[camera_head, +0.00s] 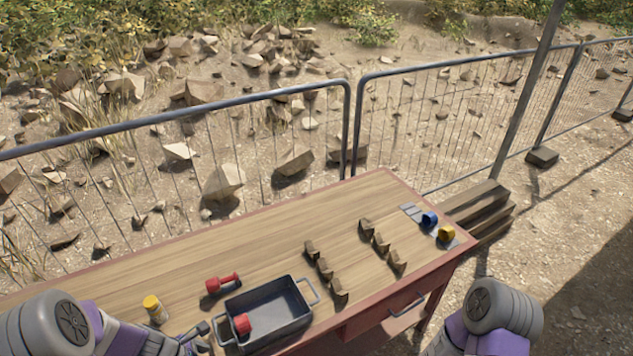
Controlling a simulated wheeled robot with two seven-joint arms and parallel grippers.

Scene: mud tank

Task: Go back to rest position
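My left arm comes in at the lower left, and my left gripper (199,337) is low over the front left of the table, close to the left handle of a dark grey tray. It is small and partly cut off, so I cannot tell whether its fingers are apart or whether it touches the handle. My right arm shows at the lower right, in front of the table and off its right side. Its gripper is below the picture.
The wooden table (190,255) carries the grey tray (284,298) with a red item (241,324) inside, a red tool (222,283), a yellow-topped container (154,309), wooden holders (326,271), a blue piece (429,220) and a yellow piece (446,234). A metal fence (349,125) stands behind.

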